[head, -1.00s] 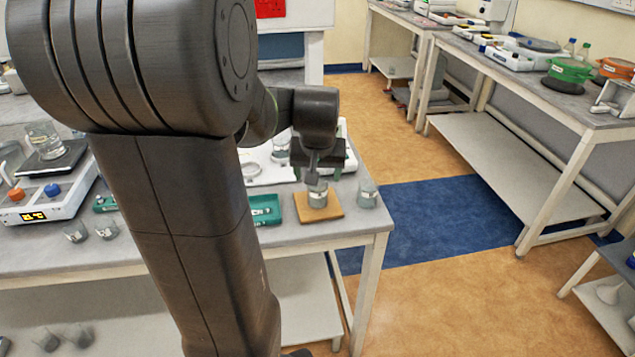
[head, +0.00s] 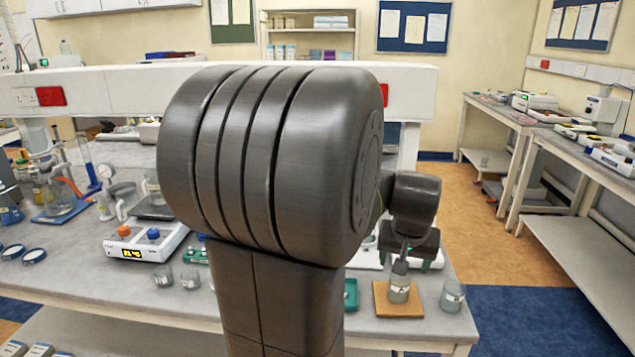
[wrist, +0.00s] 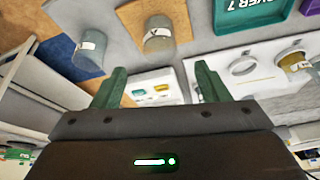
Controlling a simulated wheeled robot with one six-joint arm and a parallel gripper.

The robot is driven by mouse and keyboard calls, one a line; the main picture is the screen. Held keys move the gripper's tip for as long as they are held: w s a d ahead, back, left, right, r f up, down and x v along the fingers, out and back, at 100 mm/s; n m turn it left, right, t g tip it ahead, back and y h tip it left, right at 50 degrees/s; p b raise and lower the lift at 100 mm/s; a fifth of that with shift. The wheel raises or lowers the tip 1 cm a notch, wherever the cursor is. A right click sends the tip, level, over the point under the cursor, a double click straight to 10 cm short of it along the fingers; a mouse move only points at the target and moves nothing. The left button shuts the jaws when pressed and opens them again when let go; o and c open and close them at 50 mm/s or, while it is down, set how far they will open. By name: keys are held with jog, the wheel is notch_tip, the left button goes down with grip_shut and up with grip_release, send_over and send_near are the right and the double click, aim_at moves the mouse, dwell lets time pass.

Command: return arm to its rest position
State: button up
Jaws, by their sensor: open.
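My gripper (head: 403,250) is at the right end of the bench, in line with a small labelled glass vessel (head: 399,288) on a wooden square (head: 388,310). In the wrist view my green-fingered gripper (wrist: 159,86) is open, with nothing between the fingers. The labelled vessel (wrist: 158,36) stands apart from the fingers there, on the wooden square (wrist: 127,14). My arm is bent and fills the middle of the head view, hiding part of the bench.
A glass beaker (head: 452,296) stands right of the square, near the bench edge. A teal tray (head: 350,296) is to its left, partly hidden. A side bench (head: 590,170) runs along the right; the floor between is clear.

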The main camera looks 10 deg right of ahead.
aim_at(400, 281)
jog(key=x, duration=0.9)
jog(key=shift+w+f, duration=0.1)
jog(key=shift+f, duration=0.25)
jog(key=shift+w+d+r, duration=0.1)
jog(key=shift+w+r, duration=0.05)
jog(key=shift+r, duration=0.85)
